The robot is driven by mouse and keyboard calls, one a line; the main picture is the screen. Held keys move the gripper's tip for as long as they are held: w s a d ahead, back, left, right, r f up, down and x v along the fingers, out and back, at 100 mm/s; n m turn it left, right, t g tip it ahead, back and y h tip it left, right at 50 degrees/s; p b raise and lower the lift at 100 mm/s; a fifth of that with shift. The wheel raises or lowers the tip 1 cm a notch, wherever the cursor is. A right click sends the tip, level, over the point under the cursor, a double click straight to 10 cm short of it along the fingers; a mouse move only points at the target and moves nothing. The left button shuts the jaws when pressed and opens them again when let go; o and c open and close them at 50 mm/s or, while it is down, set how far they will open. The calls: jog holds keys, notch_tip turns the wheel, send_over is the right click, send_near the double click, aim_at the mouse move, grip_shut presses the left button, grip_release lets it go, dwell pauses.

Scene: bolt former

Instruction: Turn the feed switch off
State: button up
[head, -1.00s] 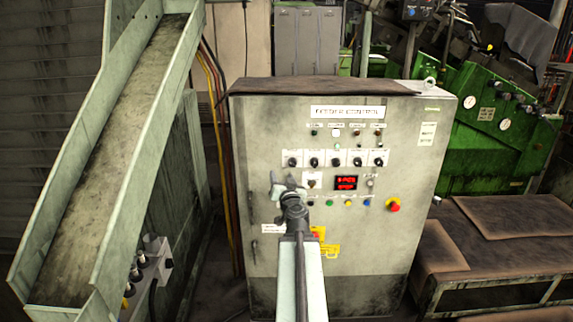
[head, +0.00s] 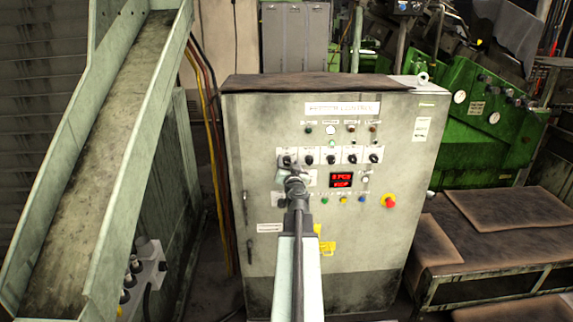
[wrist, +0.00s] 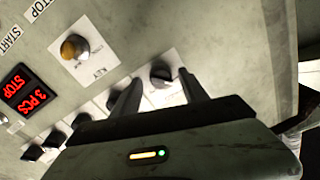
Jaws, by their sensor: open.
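The grey control cabinet (head: 400,215) stands ahead, with a row of black rotary switches on white plates. Their labels are too small to read, so I cannot tell which is the feed switch. The leftmost switch (head: 287,160) has my gripper (head: 284,172) just below and in front of it. In the wrist view, where the panel appears upside down, this end switch (wrist: 162,76) lies between the two open fingers of my gripper (wrist: 160,82). Whether the fingers touch it I cannot tell. The gripper body hides part of the row.
A key switch (wrist: 75,47) and a red display (wrist: 23,90) reading "3 PCS STOP" are nearby. A red emergency button (head: 389,201) sits lower right. A sloping chute (head: 92,130) stands left, and a low table (head: 500,285) stands right.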

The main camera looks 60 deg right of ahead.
jog(key=shift+w, duration=0.1)
grip_shut()
jog(key=shift+d, duration=0.15)
jog(key=shift+a, duration=0.2)
jog(key=shift+m, duration=0.4)
jog(key=shift+f+m+b, duration=0.1)
jog(key=shift+m+b, duration=0.2)
jog(key=shift+m, duration=0.7)
jog(key=m, duration=0.5)
jog(key=shift+m+b, duration=0.35)
jog(key=shift+m, duration=0.05)
jog(key=shift+m+h, duration=0.3)
